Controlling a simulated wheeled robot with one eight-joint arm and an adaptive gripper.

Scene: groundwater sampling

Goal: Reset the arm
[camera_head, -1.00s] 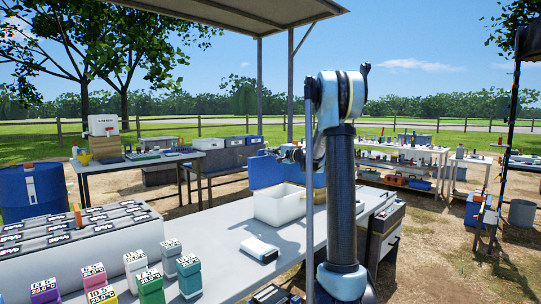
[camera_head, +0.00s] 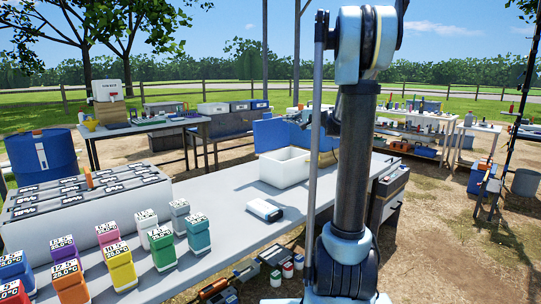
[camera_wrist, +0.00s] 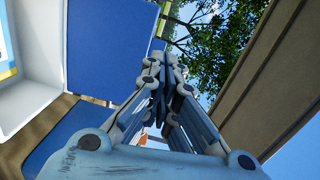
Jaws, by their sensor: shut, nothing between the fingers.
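My arm (camera_head: 352,160) stands upright right of centre in the head view, with its elbow joint near the top edge. My gripper (camera_wrist: 170,62) shows in the wrist view, its fingers drawn together with nothing between them. In the head view the gripper is hidden behind the arm. The wrist view also shows the blue lid (camera_wrist: 105,45) and part of a white box at left, with a roof and tree branches beyond the fingers.
A blue drum (camera_head: 42,158) stands at left. Shelves with gear (camera_head: 415,128) stand at back right.

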